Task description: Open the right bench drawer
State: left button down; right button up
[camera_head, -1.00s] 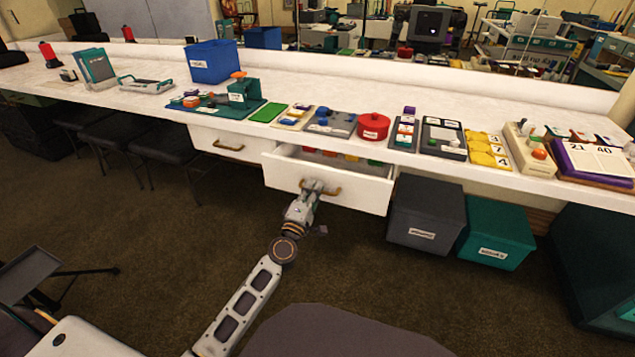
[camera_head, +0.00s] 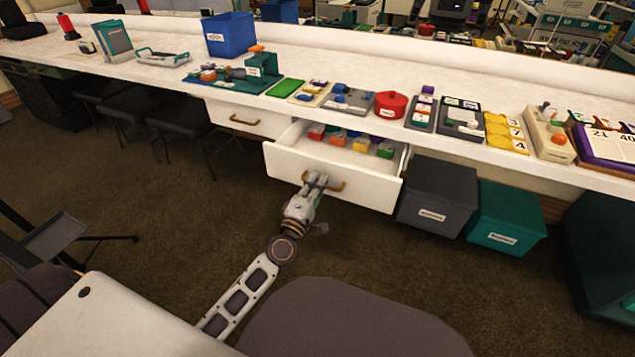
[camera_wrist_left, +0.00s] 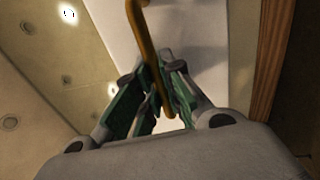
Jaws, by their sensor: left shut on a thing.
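The right bench drawer (camera_head: 350,183) stands pulled out from under the white bench, with several coloured blocks (camera_head: 346,139) showing inside it. A brass handle (camera_head: 338,187) is on its front. My left gripper (camera_head: 316,181) is shut on this handle. In the left wrist view the handle (camera_wrist_left: 142,40) runs down between the green-padded fingers of the gripper (camera_wrist_left: 163,95). The left bench drawer (camera_head: 236,113) is shut beside it. My right gripper does not show in any view.
The bench top (camera_head: 340,72) carries a blue bin (camera_head: 228,36), a red pot (camera_head: 391,104) and several boards. A grey box (camera_head: 436,196) and a teal box (camera_head: 506,218) stand below the bench, right of the drawer.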

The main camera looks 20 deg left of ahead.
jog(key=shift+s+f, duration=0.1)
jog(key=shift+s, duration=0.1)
pick_arm(q)
jog(key=c, duration=1.8)
grip_release()
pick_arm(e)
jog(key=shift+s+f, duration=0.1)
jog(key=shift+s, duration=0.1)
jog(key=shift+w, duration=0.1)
pick_arm(q)
jog(key=shift+s+a+f, duration=0.1)
jog(key=shift+s+f, duration=0.3)
jog(key=shift+s, duration=1.55)
jog(key=shift+s+a+f, duration=0.1)
jog(key=shift+s+f, duration=0.25)
jog(key=shift+s, duration=1.6)
jog(key=shift+s+f, duration=0.4)
jog(key=shift+s, duration=1.55)
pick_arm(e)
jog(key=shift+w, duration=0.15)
